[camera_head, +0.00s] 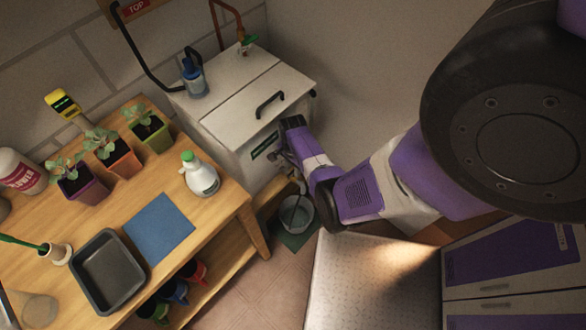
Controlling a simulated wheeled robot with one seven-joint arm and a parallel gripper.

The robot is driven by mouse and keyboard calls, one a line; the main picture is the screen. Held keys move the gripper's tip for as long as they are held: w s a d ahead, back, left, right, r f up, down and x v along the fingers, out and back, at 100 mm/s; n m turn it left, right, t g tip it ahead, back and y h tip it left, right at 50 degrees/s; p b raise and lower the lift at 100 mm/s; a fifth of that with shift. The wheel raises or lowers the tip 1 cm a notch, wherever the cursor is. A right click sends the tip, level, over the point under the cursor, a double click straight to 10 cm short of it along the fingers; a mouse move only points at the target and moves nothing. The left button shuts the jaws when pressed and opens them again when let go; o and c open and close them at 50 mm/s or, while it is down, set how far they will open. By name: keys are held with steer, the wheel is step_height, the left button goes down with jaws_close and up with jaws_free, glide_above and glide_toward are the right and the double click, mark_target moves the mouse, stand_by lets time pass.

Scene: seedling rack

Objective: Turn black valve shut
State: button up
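A white chest-like tank (235,125) with a lid stands against the wall. My gripper (284,158) is at its front right, low down, close to a small metallic fitting. My wrist hides much of that spot, and the fingers are too small and dark to tell whether they are open or touching anything. I cannot pick out a black valve for certain; it may be hidden by or merged with my dark gripper. A grey bucket (297,213) stands on a green mat (296,241) below my gripper.
A wooden table (215,238) at left holds potted seedlings (113,157), a spray bottle (200,175), a blue mat (160,228) and a dark tray (107,272). A green-handled tap (247,41) is behind the tank. A pale bench top (365,283) is at lower right.

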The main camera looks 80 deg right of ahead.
mark_target(293, 171)
steer(key=shift+r+p, duration=0.45)
steer(key=shift+r, duration=3.05)
